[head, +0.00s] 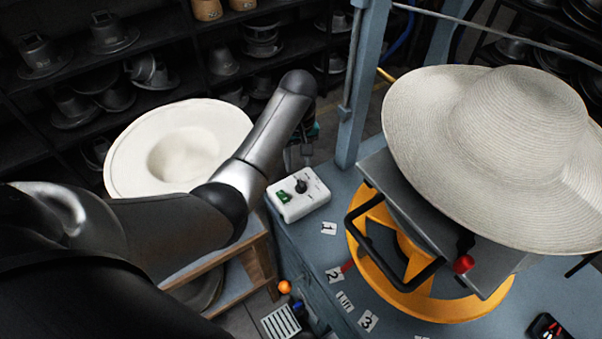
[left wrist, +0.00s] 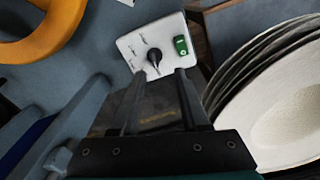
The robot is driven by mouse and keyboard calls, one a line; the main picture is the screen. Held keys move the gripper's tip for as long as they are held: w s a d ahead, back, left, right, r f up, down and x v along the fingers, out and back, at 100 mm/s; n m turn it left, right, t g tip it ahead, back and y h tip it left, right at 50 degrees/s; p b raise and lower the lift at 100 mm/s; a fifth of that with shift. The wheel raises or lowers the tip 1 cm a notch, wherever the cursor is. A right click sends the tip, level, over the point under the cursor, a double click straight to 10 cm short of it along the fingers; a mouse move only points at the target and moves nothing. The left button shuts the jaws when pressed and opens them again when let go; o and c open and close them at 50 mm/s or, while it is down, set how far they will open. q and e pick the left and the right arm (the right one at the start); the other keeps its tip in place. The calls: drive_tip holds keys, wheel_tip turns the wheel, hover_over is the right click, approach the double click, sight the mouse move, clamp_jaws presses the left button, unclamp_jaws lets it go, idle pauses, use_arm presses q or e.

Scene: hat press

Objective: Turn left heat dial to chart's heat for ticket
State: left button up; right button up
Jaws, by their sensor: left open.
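I cannot identify the chart or ticket. My right gripper is out of view.
A hat press with a yellow ring base (head: 437,306), black handle and red knob (head: 463,264) stands right of the box under a woven hat (head: 520,115). Numbered cards (head: 334,275) lie on the table. Stacked white hats (head: 222,125) stand left, near my arm.

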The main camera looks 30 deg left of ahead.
use_arm(q)
drive_tip(key=n, duration=0.1)
approach(301, 182)
wheel_tip(301, 182, down, 8)
drive_tip(key=b, duration=0.4)
drive_tip(key=shift+f, duration=0.25)
drive_tip(key=shift+c, duration=0.2)
clamp_jaws()
drive_tip(key=shift+a, duration=0.1)
idle(0.5)
